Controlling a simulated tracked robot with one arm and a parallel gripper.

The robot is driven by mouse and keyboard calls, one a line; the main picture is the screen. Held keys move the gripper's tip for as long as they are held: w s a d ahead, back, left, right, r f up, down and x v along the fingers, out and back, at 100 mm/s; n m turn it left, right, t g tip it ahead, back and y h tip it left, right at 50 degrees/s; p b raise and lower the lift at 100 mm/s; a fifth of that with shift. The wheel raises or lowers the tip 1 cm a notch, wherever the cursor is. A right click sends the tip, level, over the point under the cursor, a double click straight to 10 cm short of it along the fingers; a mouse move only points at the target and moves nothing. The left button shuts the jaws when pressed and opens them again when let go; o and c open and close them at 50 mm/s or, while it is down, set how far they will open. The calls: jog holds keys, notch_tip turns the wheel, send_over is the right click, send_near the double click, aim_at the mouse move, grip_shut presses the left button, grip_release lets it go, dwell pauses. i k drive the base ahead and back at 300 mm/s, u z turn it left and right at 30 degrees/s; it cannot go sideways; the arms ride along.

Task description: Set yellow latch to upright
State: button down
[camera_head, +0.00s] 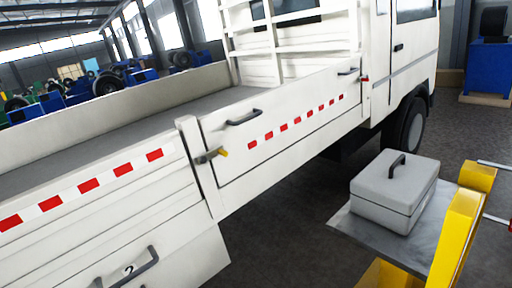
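The latch with the yellow tip (223,153) sits on the white truck's side, at the post between two drop-side panels. Its grey metal lever (208,156) lies roughly sideways, with the yellow end pointing right. The latch is small in the picture, so its exact angle is hard to tell. My gripper does not show in this view, and nothing is seen touching the latch.
The white truck (270,160) fills the middle, with a dark handle (243,117) right of the latch. A grey box (395,190) rests on a grey platform (352,228) beside a yellow frame (462,225) at right. Dark floor lies between.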

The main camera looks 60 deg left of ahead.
aim_at(206, 157)
jog(key=u, duration=0.45)
jog(key=i, duration=1.1)
jog(key=u, duration=0.75)
jog(key=k, duration=0.75)
jog(key=u, duration=0.25)
jog(key=i, duration=0.8)
jog(key=z, duration=0.15)
